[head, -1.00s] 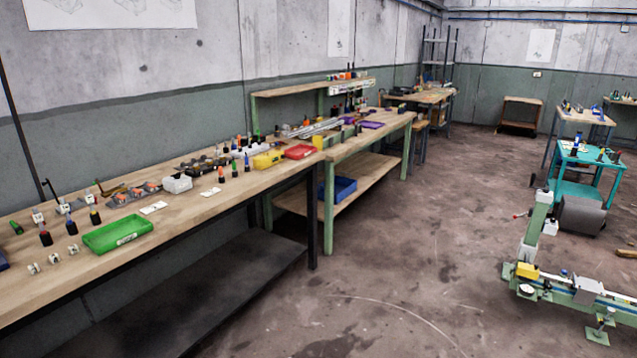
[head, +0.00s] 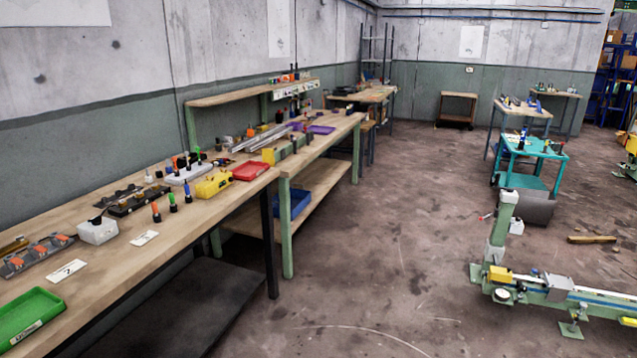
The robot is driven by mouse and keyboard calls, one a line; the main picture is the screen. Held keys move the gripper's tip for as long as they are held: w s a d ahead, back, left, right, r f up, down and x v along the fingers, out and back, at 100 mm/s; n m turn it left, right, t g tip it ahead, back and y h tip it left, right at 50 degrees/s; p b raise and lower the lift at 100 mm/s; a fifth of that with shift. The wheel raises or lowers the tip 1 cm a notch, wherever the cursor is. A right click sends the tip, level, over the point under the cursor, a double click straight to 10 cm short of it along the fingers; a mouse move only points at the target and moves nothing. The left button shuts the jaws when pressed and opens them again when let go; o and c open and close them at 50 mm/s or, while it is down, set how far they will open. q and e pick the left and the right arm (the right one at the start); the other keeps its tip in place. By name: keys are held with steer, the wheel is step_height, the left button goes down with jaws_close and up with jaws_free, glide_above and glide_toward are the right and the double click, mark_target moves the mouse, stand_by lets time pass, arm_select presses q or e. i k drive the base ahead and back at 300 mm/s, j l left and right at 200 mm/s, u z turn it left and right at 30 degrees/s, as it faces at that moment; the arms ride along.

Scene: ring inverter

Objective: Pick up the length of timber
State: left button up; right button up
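A short length of timber (head: 592,239) lies on the concrete floor at the right of the head view. It is a light brown, flat piece, lying roughly across the picture, beyond the green machine and some way off from me. Neither of my grippers shows in the head view, so their state is hidden.
A long workbench (head: 215,207) with tools and trays runs along the left wall. A green machine (head: 545,287) stands on the floor at lower right, in front of the timber. A teal cart (head: 530,150) stands behind. The middle floor is open.

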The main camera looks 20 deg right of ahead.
mark_target(579, 240)
steer(key=i+l+z, duration=0.2)
steer(key=i+z, duration=0.6)
steer(key=i+j+z, duration=0.15)
steer(key=i+z, duration=0.25)
steer(key=i, duration=2.5)
steer(key=i+z, duration=0.1)
steer(key=i, duration=2.25)
steer(key=i+l+z, duration=0.1)
steer(key=i+z, duration=0.8)
steer(key=i+j+z, duration=0.3)
steer(key=i+z, duration=0.15)
steer(key=i+j+z, duration=0.65)
steer(key=i+z, duration=0.15)
steer(key=i+j+z, duration=0.35)
steer(key=u, duration=0.5)
steer(key=i+u, duration=0.15)
steer(key=u, duration=0.8)
steer(key=i+u, duration=0.1)
steer(key=u, duration=0.85)
steer(key=i+l+u, duration=0.1)
steer(key=u, duration=0.4)
steer(key=l+z, duration=0.25)
steer(key=l, duration=0.7)
steer(key=i, duration=0.1)
